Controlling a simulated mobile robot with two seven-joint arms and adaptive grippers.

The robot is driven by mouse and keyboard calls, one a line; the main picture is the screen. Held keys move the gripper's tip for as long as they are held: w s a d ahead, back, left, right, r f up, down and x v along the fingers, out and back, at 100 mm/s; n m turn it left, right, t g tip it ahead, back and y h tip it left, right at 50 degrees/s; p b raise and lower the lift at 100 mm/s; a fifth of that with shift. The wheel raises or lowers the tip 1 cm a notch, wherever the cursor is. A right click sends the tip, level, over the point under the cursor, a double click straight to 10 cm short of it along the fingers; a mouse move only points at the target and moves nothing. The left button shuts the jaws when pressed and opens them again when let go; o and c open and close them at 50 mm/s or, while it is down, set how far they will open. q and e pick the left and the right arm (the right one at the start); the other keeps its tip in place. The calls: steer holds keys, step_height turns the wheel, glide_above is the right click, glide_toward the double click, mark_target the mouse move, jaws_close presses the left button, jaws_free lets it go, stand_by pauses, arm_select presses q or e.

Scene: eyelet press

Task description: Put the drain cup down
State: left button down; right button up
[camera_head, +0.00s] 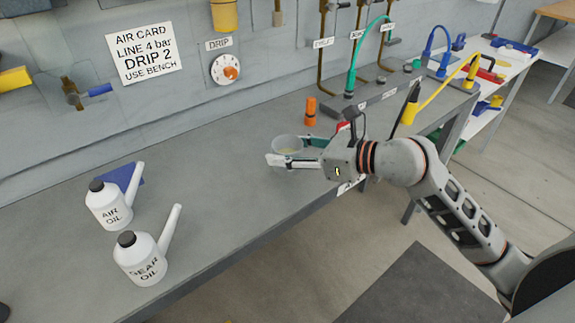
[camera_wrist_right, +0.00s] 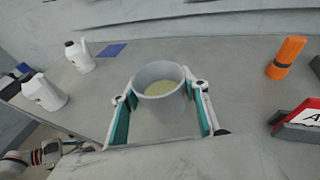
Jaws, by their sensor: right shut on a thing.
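The drain cup (camera_head: 287,144) is a translucent grey cup, upright over the bench (camera_head: 235,200). In the right wrist view the cup (camera_wrist_right: 160,92) holds some pale yellow liquid. My right gripper (camera_head: 289,152) is shut on it, with one green-padded finger on each side. The fingers partly cover the cup in the head view. The cup is low, close to the bench top; I cannot tell whether its base touches.
An orange cylinder (camera_head: 310,111) stands behind the cup. AIR OIL (camera_head: 110,205) and GEAR OIL (camera_head: 143,258) cans stand at the left by a blue sheet (camera_head: 122,177). Bench between cans and cup is clear. A red holder (camera_wrist_right: 300,118) is right of the gripper.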

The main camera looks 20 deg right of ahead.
steer(key=shift+f+b, duration=0.3)
steer(key=shift+f, duration=1.8)
steer(key=shift+f, duration=0.2)
steer(key=o, duration=1.1)
steer(key=shift+r, duration=0.3)
steer(key=shift+b+v, duration=0.55)
steer(key=shift+v, duration=5.45)
